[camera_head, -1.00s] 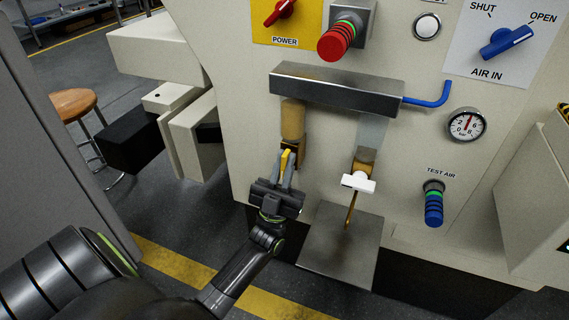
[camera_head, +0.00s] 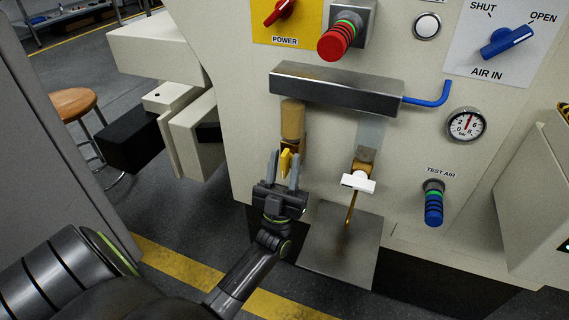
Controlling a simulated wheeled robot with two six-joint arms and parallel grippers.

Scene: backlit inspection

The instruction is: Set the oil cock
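A yellow lever (camera_head: 285,163) stands upright below the amber bowl (camera_head: 293,120), which hangs on the left under a metal block. Beside it, to the right, a brass cock with a white handle (camera_head: 358,182) hangs under a clear bowl (camera_head: 370,130); its handle lies crosswise and a thin brass spout points down. No label marks either cock as the oil cock. My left gripper (camera_head: 284,172) points up at the yellow lever, fingers apart, one on each side of it, with visible gaps. The cock body behind the lever is partly hidden by the fingers. My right gripper is out of view.
The metal block (camera_head: 335,92) juts out above both bowls, with a blue pipe (camera_head: 430,97) at its right. A metal plate (camera_head: 340,255) lies below the spout. A gauge (camera_head: 467,125) and a blue test-air fitting (camera_head: 433,205) sit to the right.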

